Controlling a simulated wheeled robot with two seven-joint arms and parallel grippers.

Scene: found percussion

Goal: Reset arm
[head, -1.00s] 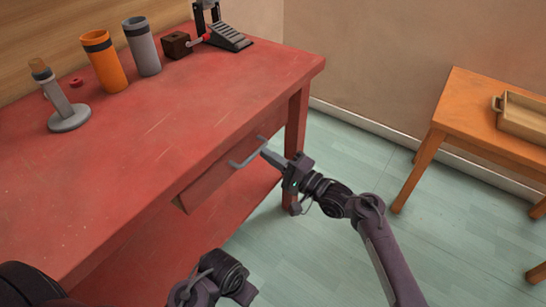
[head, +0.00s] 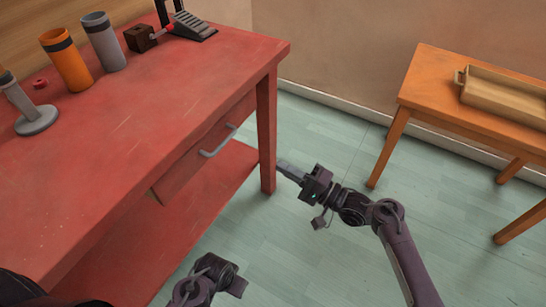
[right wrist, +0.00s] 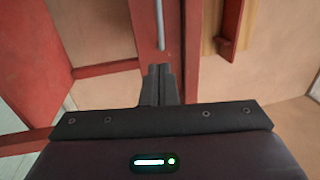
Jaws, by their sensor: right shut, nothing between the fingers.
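My right gripper (head: 281,166) is shut and empty. In the head view it is beside the right front leg of the red workbench (head: 110,135), out over the floor. Its shut fingers (right wrist: 160,72) also show in the right wrist view. The grey drawer handle (head: 217,142) is to the left of the gripper and apart from it. The handle (right wrist: 160,25) also shows ahead of the fingers in the right wrist view. The red drawer (head: 190,165) is under the bench top; I cannot tell how far out it is. My left gripper's fingers are not visible.
On the bench stand an orange cup (head: 68,65), a grey cup (head: 104,45), a grey stand (head: 37,118), a dark wooden block (head: 139,38) and a black pedal (head: 190,27). An orange table (head: 425,75) with a wooden tray (head: 500,98) is at right. Floor (head: 320,140) between is clear.

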